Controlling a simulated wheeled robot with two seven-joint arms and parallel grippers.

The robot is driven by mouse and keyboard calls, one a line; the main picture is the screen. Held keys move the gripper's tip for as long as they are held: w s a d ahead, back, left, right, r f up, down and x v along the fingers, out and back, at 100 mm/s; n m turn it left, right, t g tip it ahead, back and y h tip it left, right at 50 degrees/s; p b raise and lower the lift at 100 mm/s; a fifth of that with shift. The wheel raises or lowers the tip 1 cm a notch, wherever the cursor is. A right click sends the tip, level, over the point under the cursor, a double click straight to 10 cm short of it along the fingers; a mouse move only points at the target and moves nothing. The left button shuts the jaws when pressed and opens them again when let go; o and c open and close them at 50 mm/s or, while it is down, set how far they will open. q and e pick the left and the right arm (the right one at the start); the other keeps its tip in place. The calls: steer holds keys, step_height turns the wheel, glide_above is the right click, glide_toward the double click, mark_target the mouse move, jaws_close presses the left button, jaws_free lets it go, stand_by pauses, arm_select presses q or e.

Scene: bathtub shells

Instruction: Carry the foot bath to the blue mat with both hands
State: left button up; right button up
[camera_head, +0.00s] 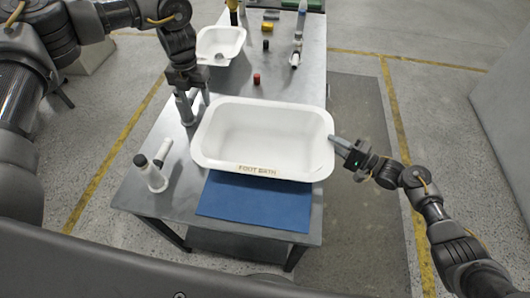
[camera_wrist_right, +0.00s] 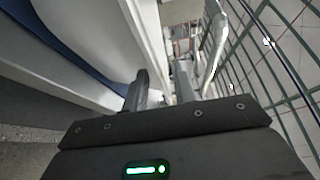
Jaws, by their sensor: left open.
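The foot bath (camera_head: 262,135) is a white open tub with its name lettered on the front, in the middle of the head view. The blue mat (camera_head: 254,205) lies flat on the table in front of it; the tub's front covers the mat's back edge. I cannot tell whether the tub is raised. My left gripper (camera_head: 193,108) is open, pointing down at the tub's back left corner. My right gripper (camera_head: 337,143) is at the tub's right rim. In the right wrist view, the white wall (camera_wrist_right: 150,40) runs down between its fingers (camera_wrist_right: 163,90); whether they clamp it is unclear.
A smaller white basin (camera_head: 220,44), a red item (camera_head: 257,79) and a white bottle (camera_head: 295,58) are behind the tub. The grey table (camera_head: 160,205) has bare metal at its front left.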

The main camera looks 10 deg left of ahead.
steer(key=v, duration=1.2)
stand_by(0.3)
